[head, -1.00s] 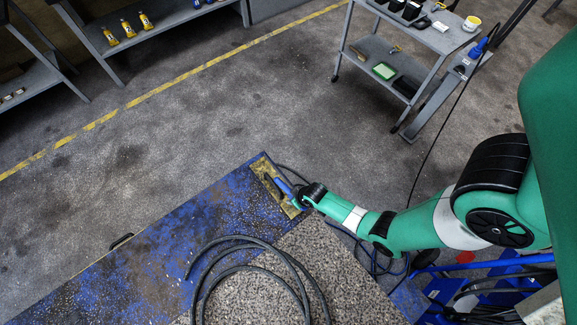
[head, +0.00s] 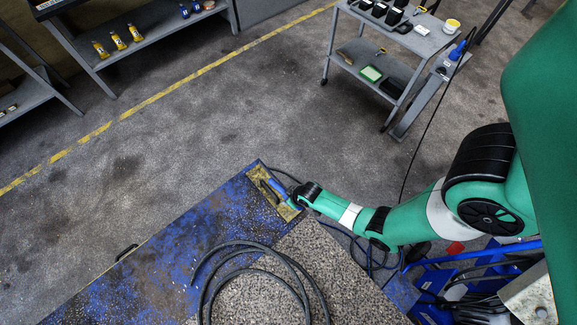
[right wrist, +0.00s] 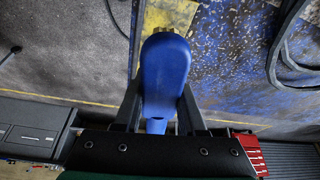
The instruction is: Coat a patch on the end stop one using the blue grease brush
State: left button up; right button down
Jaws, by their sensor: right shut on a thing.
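My right gripper (head: 291,197) is shut on the blue grease brush (head: 278,187) at the end of the blue platform. In the right wrist view the brush's rounded blue handle (right wrist: 164,75) sits between the two dark fingers (right wrist: 160,110). The likely end stop one, a worn yellow bar (head: 257,175), lies across the platform's end. The brush is over this bar. Its bristles are hidden, so I cannot tell if they touch it. The bar shows behind the handle in the right wrist view (right wrist: 175,14). My left gripper is not in view.
Thick black hose coils (head: 237,246) lie on the blue platform (head: 190,245). A grey trolley (head: 425,45) with small items stands at the upper right. A grey shelf (head: 160,40) with yellow tubes is at the upper left. The floor between is clear.

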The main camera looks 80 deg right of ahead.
jog(key=shift+f, duration=0.1)
notch_tip(320, 180, up, 3)
jog(key=p, duration=0.3)
dwell(0.3)
